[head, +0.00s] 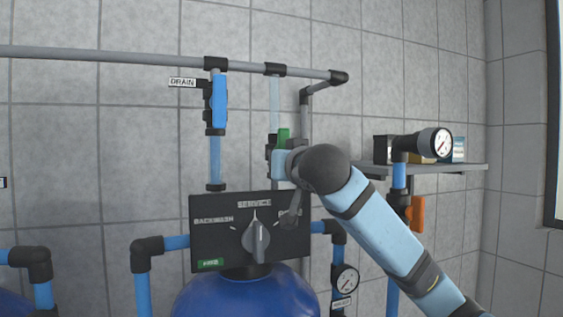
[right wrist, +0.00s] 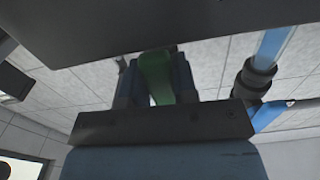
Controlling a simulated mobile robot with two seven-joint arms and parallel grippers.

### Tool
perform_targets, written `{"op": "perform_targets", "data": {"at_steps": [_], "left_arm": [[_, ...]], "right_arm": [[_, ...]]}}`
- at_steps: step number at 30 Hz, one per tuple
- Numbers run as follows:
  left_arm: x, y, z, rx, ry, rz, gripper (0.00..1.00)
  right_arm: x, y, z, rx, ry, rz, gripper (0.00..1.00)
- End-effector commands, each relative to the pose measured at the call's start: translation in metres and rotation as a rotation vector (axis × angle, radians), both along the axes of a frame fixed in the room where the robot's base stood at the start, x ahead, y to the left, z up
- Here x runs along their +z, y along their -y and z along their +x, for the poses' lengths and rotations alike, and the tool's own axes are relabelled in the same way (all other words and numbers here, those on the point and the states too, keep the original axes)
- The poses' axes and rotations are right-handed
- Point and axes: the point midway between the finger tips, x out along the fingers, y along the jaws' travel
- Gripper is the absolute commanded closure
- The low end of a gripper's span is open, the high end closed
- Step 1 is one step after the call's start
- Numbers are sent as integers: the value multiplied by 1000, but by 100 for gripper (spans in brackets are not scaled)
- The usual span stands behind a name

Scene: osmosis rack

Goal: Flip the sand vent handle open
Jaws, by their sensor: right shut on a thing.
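The green vent handle (head: 284,134) shows in the head view on the pipe right of the blue drain handle, its upper part sticking up above my right gripper. My right gripper (head: 279,156) covers the rest of it and the valve behind. In the right wrist view the green handle (right wrist: 155,78) stands between the two fingers of my right gripper (right wrist: 153,82), which are shut on it. The valve body is mostly hidden. My left gripper is not in view.
The blue drain handle (head: 220,101) is upright at the left. Below stands the black control panel (head: 208,240) with its grey selector knob (head: 256,242) above a blue tank (head: 245,296). A wall shelf (head: 440,168), a gauge (head: 434,142) and an orange handle (head: 417,214) are at the right.

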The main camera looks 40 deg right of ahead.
Motion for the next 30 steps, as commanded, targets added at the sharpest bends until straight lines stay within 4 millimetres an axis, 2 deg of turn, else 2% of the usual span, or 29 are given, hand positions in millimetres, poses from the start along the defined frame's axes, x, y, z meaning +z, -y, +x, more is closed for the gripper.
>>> {"op": "perform_targets", "data": {"at_steps": [8, 19, 20, 21, 23, 30], "left_arm": [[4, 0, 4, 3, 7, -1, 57], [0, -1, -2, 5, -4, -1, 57], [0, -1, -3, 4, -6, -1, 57], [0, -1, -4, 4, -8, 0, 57], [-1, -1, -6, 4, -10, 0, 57], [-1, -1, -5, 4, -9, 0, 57]], "right_arm": [[1, 2, 0, -1, -13, -59, 97], [1, 2, 0, -1, -14, -65, 97], [1, 2, 0, -1, -14, -65, 69], [1, 2, 0, -1, -14, -65, 60], [1, 2, 0, -1, -14, -63, 48], [0, 1, -1, 0, -14, -62, 48]]}}
